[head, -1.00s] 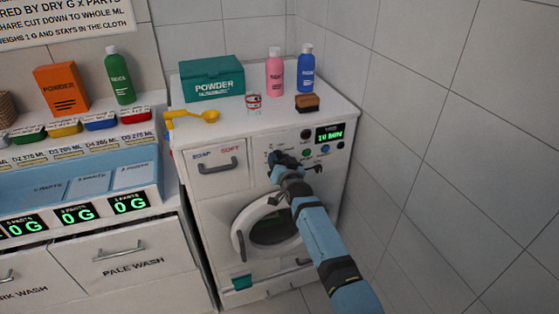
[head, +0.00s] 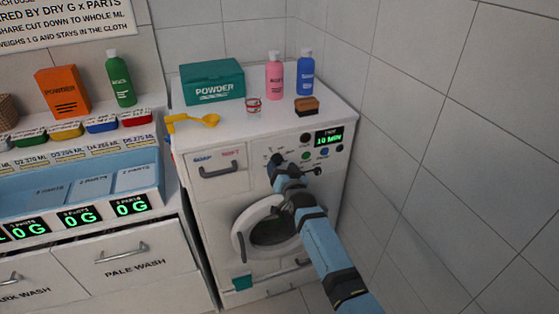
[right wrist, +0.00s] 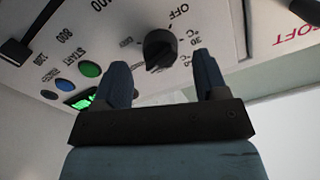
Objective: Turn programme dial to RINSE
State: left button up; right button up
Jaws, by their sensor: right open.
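The programme dial (right wrist: 160,48) is a round black knob with a raised grip on the washing machine's panel. It also shows in the head view (head: 275,158). In the right wrist view OFF and temperature marks are printed around it; a word near it is blurred, and I cannot tell which mark the dial points to. My right gripper (right wrist: 162,80) is open, with two blue fingers spread either side of the dial's line, and it appears apart from the dial. In the head view it is just below and in front of the dial (head: 287,173). My left gripper is not in view.
The washing machine (head: 220,200) has a drawer handle (head: 218,169) left of the dial and an open round door (head: 240,235) below. Green and blue buttons (right wrist: 90,69) and another knob (right wrist: 14,52) are near. Bottles and a powder box (head: 212,82) stand on top. A tiled wall is at right.

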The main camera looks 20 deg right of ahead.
jog(key=s+p, duration=0.6)
jog(key=s, duration=0.5)
jog(key=shift+d, duration=0.2)
jog(key=shift+s, duration=0.15)
jog(key=s+a+f+n+g+y, duration=0.1)
jog(key=s+f+n+g, duration=0.1)
jog(key=s, duration=0.9)
jog(key=s+a+f+n+g, duration=0.1)
jog(key=s+f+n+g, duration=0.1)
jog(key=s, duration=0.9)
jog(key=s+a+f+n+g+y, duration=0.1)
jog(key=s+f+n+g, duration=0.1)
jog(key=s, duration=0.9)
notch_tip(320, 180, down, 2)
jog(key=shift+a+f+n+g+y, duration=0.2)
jog(key=shift+a+n+g+y, duration=0.1)
jog(key=shift+g, duration=0.2)
